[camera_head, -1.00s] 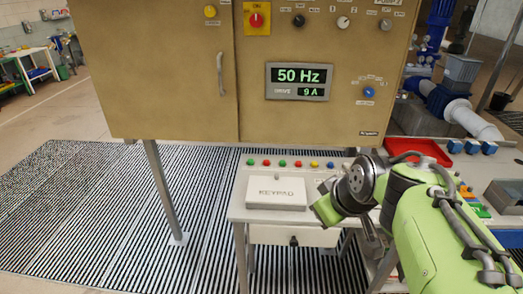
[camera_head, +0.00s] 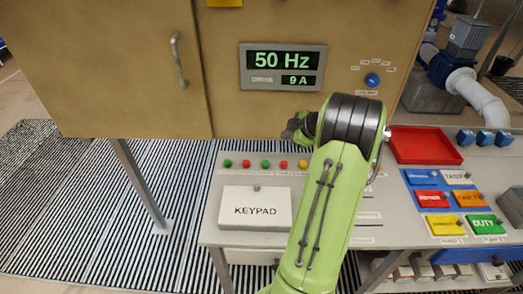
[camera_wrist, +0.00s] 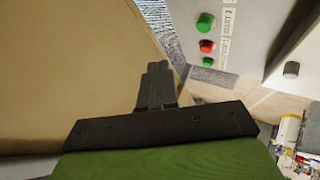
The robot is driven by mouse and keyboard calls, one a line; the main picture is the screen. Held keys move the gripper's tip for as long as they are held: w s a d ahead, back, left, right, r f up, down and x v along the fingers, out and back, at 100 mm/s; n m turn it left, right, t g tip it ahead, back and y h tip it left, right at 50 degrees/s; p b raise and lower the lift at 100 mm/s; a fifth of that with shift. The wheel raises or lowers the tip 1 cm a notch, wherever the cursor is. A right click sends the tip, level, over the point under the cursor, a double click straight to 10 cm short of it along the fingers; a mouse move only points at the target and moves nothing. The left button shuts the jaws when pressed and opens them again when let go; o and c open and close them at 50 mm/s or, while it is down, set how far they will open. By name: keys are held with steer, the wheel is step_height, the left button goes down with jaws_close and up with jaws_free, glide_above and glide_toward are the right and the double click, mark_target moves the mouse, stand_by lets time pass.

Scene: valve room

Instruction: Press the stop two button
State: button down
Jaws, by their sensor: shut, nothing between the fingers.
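A row of small round buttons lies along the back of the grey desk. From the left in the head view they are green (camera_head: 227,163), red (camera_head: 245,163), green (camera_head: 265,164), red (camera_head: 284,164) and yellow (camera_head: 303,164). My arm covers anything further right. Their labels are too small to read, so I cannot tell which is stop two. My gripper (camera_head: 291,130) is shut and empty, beyond the right part of the row and apart from it. In the wrist view its fingers (camera_wrist: 157,70) point away from a green (camera_wrist: 205,22), a red (camera_wrist: 206,46) and another green button (camera_wrist: 207,64).
A white KEYPAD box (camera_head: 256,208) with a knob sits in front of the buttons. The tan cabinet (camera_head: 300,110) with its 50 Hz display (camera_head: 283,69) hangs close behind my gripper. A red tray (camera_head: 424,145) and coloured labelled plates (camera_head: 486,224) lie to the right.

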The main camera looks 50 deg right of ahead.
steer(key=b, duration=0.5)
glide_above(286, 165)
step_height(286, 165, down, 8)
steer(key=shift+r, duration=0.1)
steer(key=shift+f+b, duration=0.4)
steer(key=shift+b, duration=0.25)
stand_by(1.5)
steer(key=shift+f+b, duration=0.45)
steer(key=shift+b, duration=0.3)
steer(key=shift+f+b, duration=0.45)
steer(key=shift+b, duration=0.15)
steer(key=shift+r, duration=0.1)
stand_by(0.5)
steer(key=shift+r+p, duration=0.4)
steer(key=shift+r, duration=0.4)
